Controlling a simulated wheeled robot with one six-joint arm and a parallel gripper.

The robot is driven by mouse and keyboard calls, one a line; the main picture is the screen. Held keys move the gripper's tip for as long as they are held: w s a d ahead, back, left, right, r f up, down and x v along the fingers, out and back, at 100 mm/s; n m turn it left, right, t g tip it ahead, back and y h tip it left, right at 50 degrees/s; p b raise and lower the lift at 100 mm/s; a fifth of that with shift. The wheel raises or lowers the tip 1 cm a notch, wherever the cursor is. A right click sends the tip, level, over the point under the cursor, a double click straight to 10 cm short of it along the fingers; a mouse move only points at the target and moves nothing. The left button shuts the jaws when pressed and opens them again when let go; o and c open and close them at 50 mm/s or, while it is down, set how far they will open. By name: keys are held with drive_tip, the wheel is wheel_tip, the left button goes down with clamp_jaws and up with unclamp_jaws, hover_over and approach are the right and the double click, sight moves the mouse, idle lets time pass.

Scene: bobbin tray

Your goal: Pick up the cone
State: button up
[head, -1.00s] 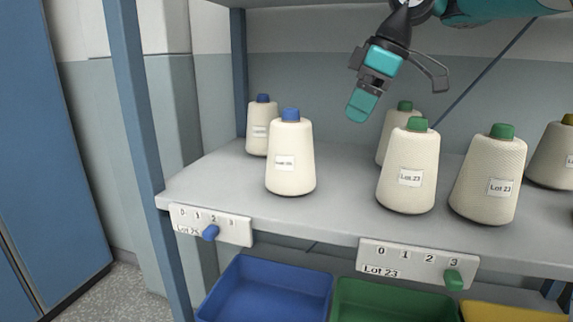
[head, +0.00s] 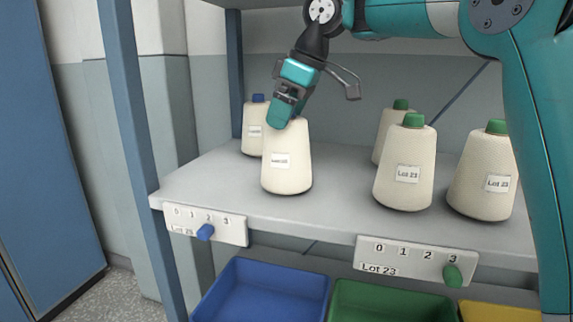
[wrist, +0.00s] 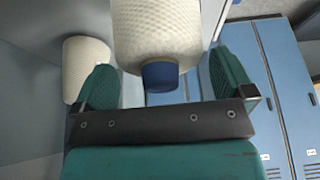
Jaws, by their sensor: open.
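A cream yarn cone (head: 287,162) with a white label stands upright at the front left of the shelf. In the head view my gripper (head: 280,112) is at its top and hides its tip. In the wrist view my gripper (wrist: 172,92) is open. The cone's blue tip (wrist: 160,75) lies between the two teal fingers, with gaps on both sides. A second blue-tipped cone (head: 253,132) stands behind it to the left. It also shows in the wrist view (wrist: 85,62), beyond one finger.
Several green-tipped cones, one of them at the front (head: 405,172), stand to the right on the shelf (head: 335,195). Number plates with a blue peg (head: 205,232) and a green peg (head: 452,275) hang on its edge. Blue (head: 262,290) and green (head: 390,305) bins sit below. A blue post (head: 135,130) stands left.

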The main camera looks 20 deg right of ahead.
drive_tip(key=c, duration=1.3)
drive_tip(key=shift+o, duration=0.2)
